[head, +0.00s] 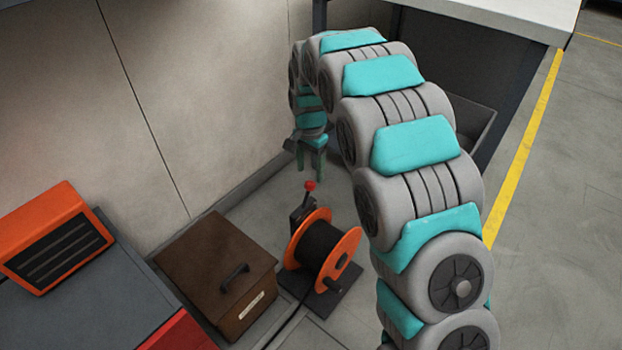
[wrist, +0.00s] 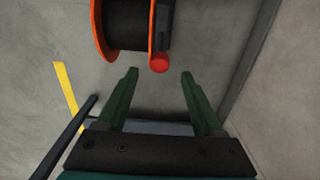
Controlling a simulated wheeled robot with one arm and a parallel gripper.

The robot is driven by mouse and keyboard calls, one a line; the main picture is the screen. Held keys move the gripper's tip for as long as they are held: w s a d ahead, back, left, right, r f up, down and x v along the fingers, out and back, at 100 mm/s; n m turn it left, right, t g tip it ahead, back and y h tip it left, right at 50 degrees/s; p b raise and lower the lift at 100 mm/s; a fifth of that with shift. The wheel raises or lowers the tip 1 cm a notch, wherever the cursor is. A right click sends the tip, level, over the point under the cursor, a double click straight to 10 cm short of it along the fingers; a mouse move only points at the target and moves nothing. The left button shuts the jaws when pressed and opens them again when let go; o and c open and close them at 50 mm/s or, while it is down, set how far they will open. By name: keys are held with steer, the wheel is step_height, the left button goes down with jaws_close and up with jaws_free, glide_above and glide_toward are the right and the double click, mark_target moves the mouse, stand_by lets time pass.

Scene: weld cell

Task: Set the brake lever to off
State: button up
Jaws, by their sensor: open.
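The brake lever, with a red ball knob (head: 310,186), stands beside an orange-flanged reel (head: 322,250) on a dark base plate on the floor. In the head view the lever points up from a dark bracket at the reel's back left. In the wrist view the red knob (wrist: 159,63) lies just beyond the fingertips, between their lines. My gripper (head: 312,174) hangs from my arm above and behind the reel, fingers down. It is open and empty, and its two green fingers (wrist: 160,72) are apart from the knob. The lever's shaft is mostly hidden in the wrist view.
A brown box (head: 215,268) with a black handle stands left of the reel, near the wall (head: 170,90). An orange vented unit (head: 55,238) sits on a grey surface farther left. A table (head: 500,18) stands at the back right.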

mark_target(310, 182)
step_height(310, 182, down, 5)
steer(key=shift+r, duration=0.2)
jaws_close()
stand_by(0.5)
stand_by(0.9)
